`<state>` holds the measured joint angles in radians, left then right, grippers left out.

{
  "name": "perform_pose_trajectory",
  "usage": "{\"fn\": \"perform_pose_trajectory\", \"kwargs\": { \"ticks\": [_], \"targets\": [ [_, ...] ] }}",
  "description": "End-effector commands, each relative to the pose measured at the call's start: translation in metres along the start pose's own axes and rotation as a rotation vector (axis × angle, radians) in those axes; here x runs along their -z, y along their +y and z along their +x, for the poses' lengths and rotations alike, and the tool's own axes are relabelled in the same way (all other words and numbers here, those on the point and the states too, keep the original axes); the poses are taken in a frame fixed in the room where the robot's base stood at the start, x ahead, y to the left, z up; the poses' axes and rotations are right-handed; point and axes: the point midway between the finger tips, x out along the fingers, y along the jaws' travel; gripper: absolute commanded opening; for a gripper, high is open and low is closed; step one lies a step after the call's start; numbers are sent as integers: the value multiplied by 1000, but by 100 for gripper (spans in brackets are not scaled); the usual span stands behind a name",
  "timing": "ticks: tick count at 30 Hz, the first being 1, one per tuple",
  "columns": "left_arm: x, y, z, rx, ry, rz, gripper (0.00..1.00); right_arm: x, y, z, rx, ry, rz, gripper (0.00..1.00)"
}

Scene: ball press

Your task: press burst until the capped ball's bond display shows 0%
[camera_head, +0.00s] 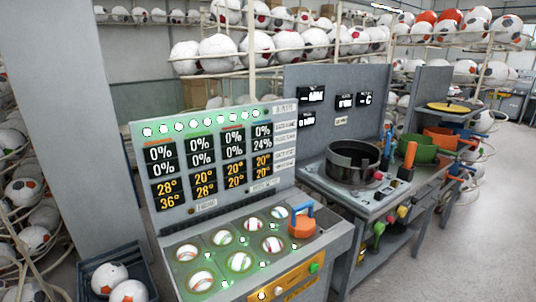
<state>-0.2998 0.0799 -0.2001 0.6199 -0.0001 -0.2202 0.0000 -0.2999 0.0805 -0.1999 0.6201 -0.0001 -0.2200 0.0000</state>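A grey press station has a tilted display panel (285,150) with a grid of readouts. Its percent readouts show 0%, except 24% (262,144) at the right end of the second row. An orange cap (302,227) with a blue handle sits on the front-row, far-right place and hides the ball under it. A yellow button panel (290,280) on the front edge carries a green button (314,267) and others; labels are unreadable. Neither gripper shows.
To the right stands another bench with a black round pot (353,160), a green bowl (418,148) and coloured knobs. A blue crate (120,262) holds balls at lower left. A grey column (70,110) stands left. Ball racks line the back. Floor at right is clear.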

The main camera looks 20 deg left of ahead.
Motion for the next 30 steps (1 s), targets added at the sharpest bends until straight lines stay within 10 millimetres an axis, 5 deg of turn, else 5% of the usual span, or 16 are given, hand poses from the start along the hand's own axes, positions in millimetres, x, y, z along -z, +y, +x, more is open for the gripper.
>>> {"fn": "perform_pose_trajectory", "kwargs": {
  "ticks": [18, 28, 30],
  "targets": [
    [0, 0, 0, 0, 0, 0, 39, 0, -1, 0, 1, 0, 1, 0],
    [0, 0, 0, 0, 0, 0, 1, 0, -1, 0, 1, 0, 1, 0],
    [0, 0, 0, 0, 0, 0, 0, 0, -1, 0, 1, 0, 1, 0]
  ]
}}
